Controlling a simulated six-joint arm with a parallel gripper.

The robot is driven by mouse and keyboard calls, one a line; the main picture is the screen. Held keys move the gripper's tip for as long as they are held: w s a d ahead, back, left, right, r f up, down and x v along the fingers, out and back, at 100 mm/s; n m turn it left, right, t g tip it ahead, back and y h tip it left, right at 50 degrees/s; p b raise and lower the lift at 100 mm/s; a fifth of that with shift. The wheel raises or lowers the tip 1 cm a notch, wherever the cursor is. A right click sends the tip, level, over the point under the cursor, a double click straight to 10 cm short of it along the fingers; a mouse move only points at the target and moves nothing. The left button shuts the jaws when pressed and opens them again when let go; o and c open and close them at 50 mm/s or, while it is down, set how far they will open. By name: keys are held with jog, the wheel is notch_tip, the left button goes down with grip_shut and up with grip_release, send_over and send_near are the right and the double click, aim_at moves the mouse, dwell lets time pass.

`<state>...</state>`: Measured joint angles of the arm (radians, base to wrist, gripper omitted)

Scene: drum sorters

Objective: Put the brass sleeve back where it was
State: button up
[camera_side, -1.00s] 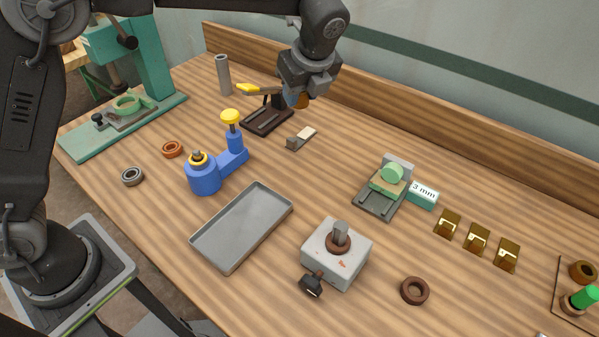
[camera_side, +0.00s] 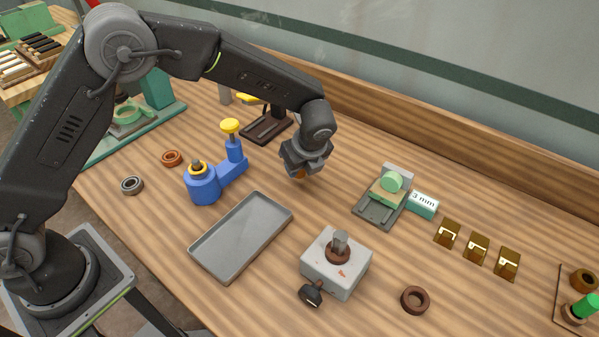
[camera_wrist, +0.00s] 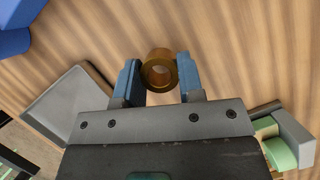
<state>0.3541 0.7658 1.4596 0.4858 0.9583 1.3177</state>
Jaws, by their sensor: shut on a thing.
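The brass sleeve (camera_wrist: 160,70) is held between the two blue fingers of my gripper (camera_wrist: 161,78) in the wrist view, its round opening facing the camera. In the side view my gripper (camera_side: 300,174) is over the bare middle of the bench, between the blue fixture and the green-topped fixture. Only a small orange-brown part of the sleeve shows below the fingers there. The sleeve appears to be above the wood; its height is hard to tell.
A grey tray (camera_side: 198,246) and a grey block (camera_side: 324,268) with an upright post stand in front. The blue fixture (camera_side: 203,187) is left; the green-topped fixture (camera_side: 372,210) is right. Several brown rings and brass blocks (camera_side: 477,246) lie around.

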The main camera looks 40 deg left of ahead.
jog(key=shift+f, duration=1.35)
jog(key=shift+f, duration=0.1)
jog(key=o, duration=1.1)
